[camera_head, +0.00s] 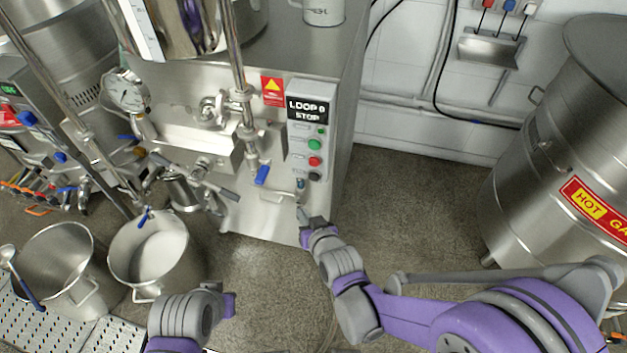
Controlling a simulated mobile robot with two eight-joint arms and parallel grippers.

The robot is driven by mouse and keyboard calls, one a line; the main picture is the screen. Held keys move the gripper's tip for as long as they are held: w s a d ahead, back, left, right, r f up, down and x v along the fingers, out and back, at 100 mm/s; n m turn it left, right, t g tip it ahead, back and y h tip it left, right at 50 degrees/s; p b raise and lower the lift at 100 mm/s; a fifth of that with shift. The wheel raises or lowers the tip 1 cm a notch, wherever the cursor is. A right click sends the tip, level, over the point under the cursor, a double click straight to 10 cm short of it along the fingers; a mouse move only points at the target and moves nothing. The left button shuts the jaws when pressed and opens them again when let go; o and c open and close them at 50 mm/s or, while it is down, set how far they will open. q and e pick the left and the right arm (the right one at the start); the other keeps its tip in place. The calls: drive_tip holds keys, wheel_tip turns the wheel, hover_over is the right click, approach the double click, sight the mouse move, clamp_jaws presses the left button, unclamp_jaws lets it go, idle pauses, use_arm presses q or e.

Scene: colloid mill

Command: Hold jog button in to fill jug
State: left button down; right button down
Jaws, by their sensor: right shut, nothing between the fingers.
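The control box (309,135) is on the front of the steel mill, with a display reading "LOOP 0 STOP". Below it are green buttons, a red button (314,161) and a dark button (314,176) at the bottom; no jog label is legible. My right gripper (301,193) is shut and empty, pointing up just below the box's lower edge. I cannot tell whether its tip touches anything. A small steel jug (182,193) stands by the mill's pipework at left; its contents are hidden. My left arm's end (215,296) shows at the bottom, its fingers unclear.
Two open steel pots (150,250) (58,262) stand at lower left. A blue-handled valve (262,175) hangs left of my right gripper. A large steel vessel (550,150) marked "HOT" stands at right. Floor between mill and vessel is clear.

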sight(314, 176)
idle(0.3)
drive_tip(key=w+d, duration=0.2)
drive_tip(key=w, duration=0.6)
drive_tip(key=shift+w+d, duration=0.15)
drive_tip(key=shift+w, duration=0.1)
drive_tip(key=shift+w, duration=0.15)
idle(1.8)
drive_tip(key=shift+w+d, duration=0.1)
drive_tip(key=shift+w, duration=0.2)
drive_tip(key=shift+w+d, duration=0.15)
drive_tip(key=shift+w, duration=0.3)
idle(4.0)
